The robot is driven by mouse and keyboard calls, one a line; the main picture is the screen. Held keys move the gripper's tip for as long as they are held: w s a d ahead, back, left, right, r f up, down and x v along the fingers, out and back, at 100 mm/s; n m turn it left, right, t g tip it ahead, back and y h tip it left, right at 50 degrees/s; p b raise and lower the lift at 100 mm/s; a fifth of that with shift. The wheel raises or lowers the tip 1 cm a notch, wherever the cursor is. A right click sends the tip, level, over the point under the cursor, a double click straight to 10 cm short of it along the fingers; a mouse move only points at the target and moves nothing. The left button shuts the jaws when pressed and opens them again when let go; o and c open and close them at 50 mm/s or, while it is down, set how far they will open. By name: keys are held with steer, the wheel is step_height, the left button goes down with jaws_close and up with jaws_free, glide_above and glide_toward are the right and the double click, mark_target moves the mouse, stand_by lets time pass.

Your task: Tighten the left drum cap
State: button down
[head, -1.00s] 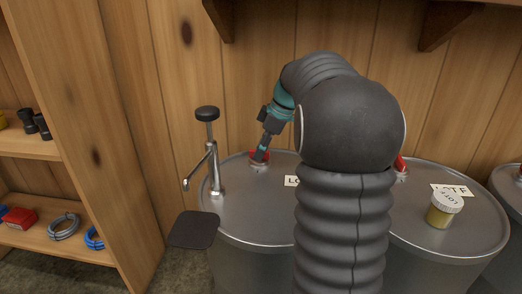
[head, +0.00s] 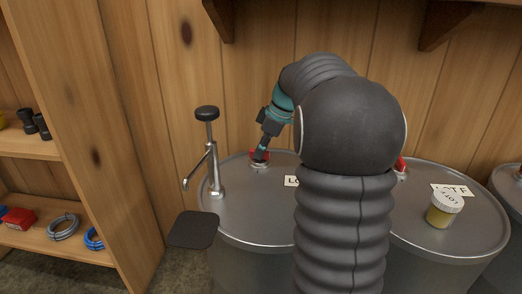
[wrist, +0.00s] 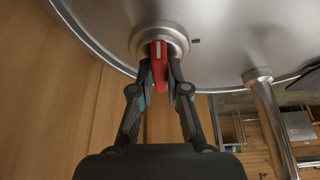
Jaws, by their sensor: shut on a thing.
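The left drum (head: 255,205) stands upright with a grey metal lid. Its red cap (head: 253,156) sits in a round metal collar near the back edge of the lid. My gripper (head: 260,152) reaches down to the cap from above. In the wrist view, the red cap (wrist: 159,66) shows as a narrow upright grip between the two fingertips, and my gripper (wrist: 159,75) is shut on it. The collar (wrist: 160,38) surrounds the cap's base. The fingers hide part of the cap, and I cannot tell how tightly it is seated.
A hand pump (head: 211,155) with a black knob rises from the left drum, left of the cap. A second drum (head: 455,215) carries a labelled jar (head: 444,210); its red cap (head: 401,163) is partly hidden by my arm. Shelves (head: 45,240) stand at left, a plank wall behind.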

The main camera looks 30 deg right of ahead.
steer(key=m+t+h+b, duration=0.1)
steer(key=m, duration=0.2)
steer(key=shift+a+m, duration=0.1)
steer(key=shift+m, duration=0.2)
steer(key=m+h, duration=0.1)
steer(key=m, duration=0.3)
steer(key=shift+a+m+t+h, duration=0.1)
steer(key=shift+m+t+h, duration=0.2)
steer(key=shift+h, duration=0.1)
steer(key=m+h, duration=0.1)
steer(key=m, duration=0.3)
steer(key=shift+a+r+m+h, duration=0.1)
steer(key=shift+m+h, duration=0.2)
steer(key=shift+h, duration=0.1)
steer(key=shift+m+g+h, duration=0.4)
steer(key=shift+m+h, duration=0.3)
steer(key=shift+m, duration=1.1)
steer(key=c, duration=1.2)
jaws_free()
steer(key=shift+o, duration=0.2)
